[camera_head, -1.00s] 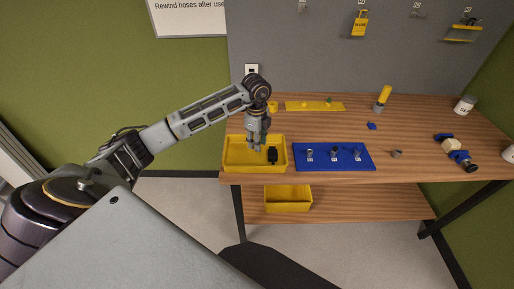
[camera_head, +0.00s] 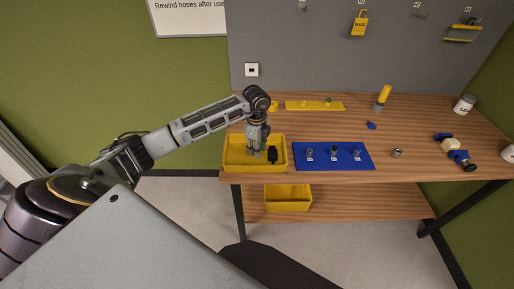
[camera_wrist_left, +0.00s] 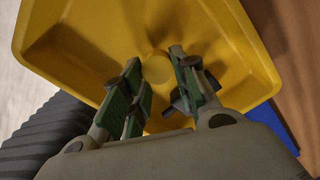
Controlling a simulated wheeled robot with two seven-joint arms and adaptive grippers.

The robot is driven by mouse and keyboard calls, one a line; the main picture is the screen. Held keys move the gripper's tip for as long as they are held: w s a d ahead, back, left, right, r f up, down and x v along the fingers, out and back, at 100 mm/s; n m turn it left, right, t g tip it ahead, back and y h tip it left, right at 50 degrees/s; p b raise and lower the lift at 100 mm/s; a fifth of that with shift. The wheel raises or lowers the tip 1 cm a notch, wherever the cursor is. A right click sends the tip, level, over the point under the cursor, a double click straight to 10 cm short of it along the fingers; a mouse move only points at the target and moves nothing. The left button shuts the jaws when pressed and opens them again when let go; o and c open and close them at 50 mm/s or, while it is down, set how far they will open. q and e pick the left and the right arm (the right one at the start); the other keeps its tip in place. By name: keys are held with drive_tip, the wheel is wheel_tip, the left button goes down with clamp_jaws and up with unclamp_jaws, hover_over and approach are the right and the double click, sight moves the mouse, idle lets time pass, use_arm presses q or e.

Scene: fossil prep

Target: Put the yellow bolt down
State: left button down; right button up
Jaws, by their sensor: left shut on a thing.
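My left gripper (camera_head: 258,152) is down inside the yellow tray (camera_head: 226,165) at the left front of the bench. In the left wrist view, the fingers of my left gripper (camera_wrist_left: 157,100) are shut on the yellow bolt (camera_wrist_left: 157,62), which blends with the tray's yellow floor (camera_wrist_left: 90,40). The bolt's lower part is partly hidden by the fingers, and I cannot tell whether it touches the floor. In the head view the bolt cannot be made out. My right gripper is not in view.
A black piece (camera_head: 272,155) lies in the tray, close to the fingers. A blue mat (camera_head: 335,165) with several small metal parts is right of the tray. A metal nut (camera_head: 397,153) and a blue-and-cream tool (camera_head: 456,152) are further right. A yellow strip (camera_head: 315,106) is behind.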

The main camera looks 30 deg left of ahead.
use_arm(q)
drive_tip(key=c, duration=1.1)
unclamp_jaws()
wheel_tip(320, 180, up, 12)
drive_tip(key=shift+a+r+b, duration=0.1)
drive_tip(key=shift+b, duration=0.8)
